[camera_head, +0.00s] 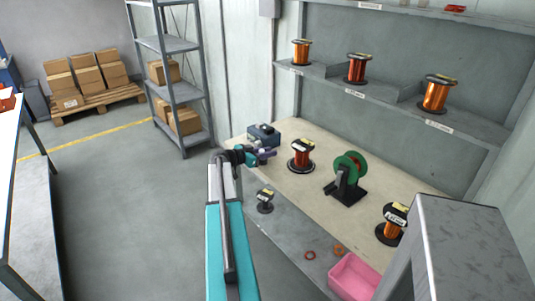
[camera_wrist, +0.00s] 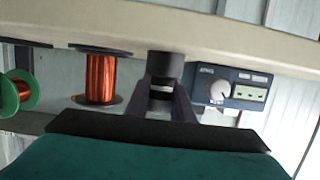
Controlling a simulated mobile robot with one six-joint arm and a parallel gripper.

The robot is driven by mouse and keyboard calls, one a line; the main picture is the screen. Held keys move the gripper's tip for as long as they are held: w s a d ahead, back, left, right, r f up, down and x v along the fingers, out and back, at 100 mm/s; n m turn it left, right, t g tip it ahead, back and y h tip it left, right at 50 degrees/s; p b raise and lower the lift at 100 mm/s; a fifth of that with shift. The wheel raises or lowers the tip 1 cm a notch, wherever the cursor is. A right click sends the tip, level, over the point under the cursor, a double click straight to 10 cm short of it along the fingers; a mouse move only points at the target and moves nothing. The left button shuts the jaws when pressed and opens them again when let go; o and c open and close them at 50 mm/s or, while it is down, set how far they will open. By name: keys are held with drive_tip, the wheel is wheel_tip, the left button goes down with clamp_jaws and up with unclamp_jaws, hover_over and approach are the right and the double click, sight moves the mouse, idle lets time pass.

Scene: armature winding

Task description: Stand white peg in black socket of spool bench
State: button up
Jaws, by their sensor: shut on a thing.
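My gripper (camera_head: 264,154) is over the far left part of the spool bench (camera_head: 325,172), in front of a blue-grey box. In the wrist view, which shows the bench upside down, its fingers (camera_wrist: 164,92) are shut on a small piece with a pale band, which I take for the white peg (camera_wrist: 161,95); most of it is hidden. A dark cylinder (camera_wrist: 165,64) lies in line with it, towards the bench surface. I cannot tell whether this is the black socket or part of the held piece, nor whether the peg is seated.
The blue-grey box with a dial (camera_wrist: 233,88) is close beside the fingers. A copper spool (camera_head: 302,155) and a green reel on a black stand (camera_head: 347,178) stand farther right. A small black spool (camera_head: 265,201) and a pink bin (camera_head: 352,277) are lower down.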

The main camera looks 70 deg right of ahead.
drive_tip(key=o, duration=1)
drive_tip(key=shift+w+a, duration=0.1)
drive_tip(key=shift+a, duration=0.05)
drive_tip(key=b+v, duration=0.3)
drive_tip(key=v, duration=1)
drive_tip(key=shift+a+r, duration=0.2)
drive_tip(key=shift+w, duration=0.1)
